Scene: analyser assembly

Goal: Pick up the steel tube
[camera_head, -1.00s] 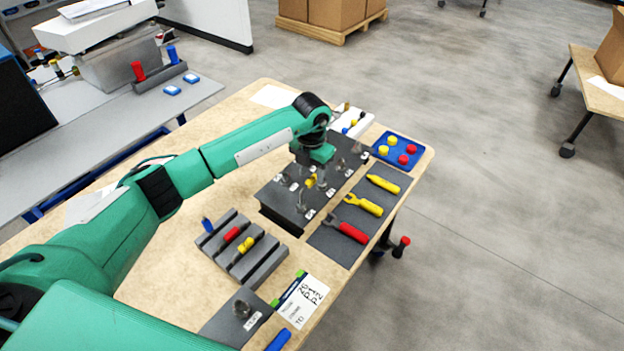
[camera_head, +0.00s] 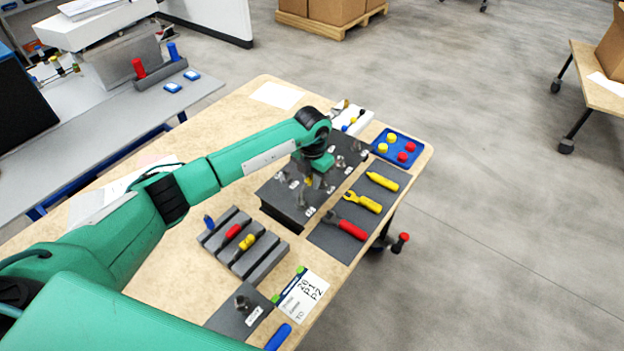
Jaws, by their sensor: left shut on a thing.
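My left gripper (camera_head: 310,182) reaches down over the dark block (camera_head: 278,204) in the middle of the table. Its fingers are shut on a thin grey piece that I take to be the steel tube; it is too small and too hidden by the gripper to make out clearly. A yellow bit shows at the fingers. Several small metal fittings with white labels stand on the block around the gripper. I cannot tell whether the tube is clear of the block. My right gripper is not in view.
Right of the block, a grey mat (camera_head: 330,240) bears red and yellow tools. A blue tray (camera_head: 386,139) holds red and yellow caps. In front stand a grooved grey rack (camera_head: 262,268), a dark plate (camera_head: 224,319) and a label card (camera_head: 305,298). The table's right edge is close.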

